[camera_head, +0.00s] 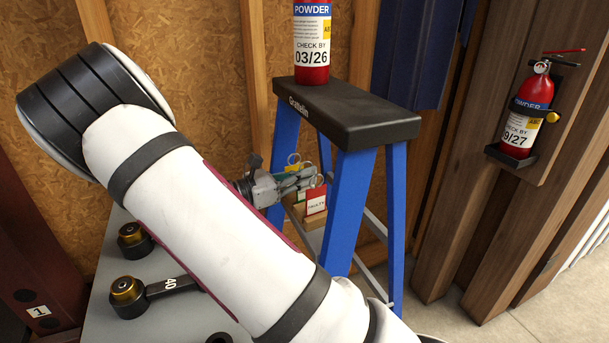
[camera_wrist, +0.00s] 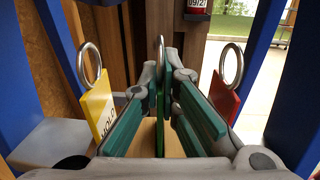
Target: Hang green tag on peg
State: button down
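The green tag (camera_wrist: 160,103) stands edge-on in the middle of the wrist view, its metal ring (camera_wrist: 160,52) on top. My gripper (camera_wrist: 163,88) is open around it, with one finger on each side and narrow gaps at the fingertips. In the head view my gripper (camera_head: 282,184) is beside the blue step ladder, partly hiding the tags. A yellow tag (camera_wrist: 98,104) with a ring is left of the fingers, and a red tag (camera_wrist: 222,98) with a ring is on the right. I cannot pick out the peg in either view.
The tags stand at a wooden holder (camera_head: 311,221) between the legs of the blue ladder (camera_head: 350,205). A fire extinguisher (camera_head: 312,45) stands on the ladder's top. Another extinguisher (camera_head: 524,115) hangs on the wall at right. A grey surface (camera_head: 185,315) carries dark, gold-topped parts.

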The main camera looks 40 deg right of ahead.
jog(key=shift+f, duration=0.15)
jog(key=c, duration=1.8)
grip_release()
jog(key=shift+b, duration=0.3)
jog(key=w+a, duration=0.1)
jog(key=a, duration=0.6)
jog(key=shift+w+a+f, duration=0.15)
jog(key=shift+w+a, duration=0.05)
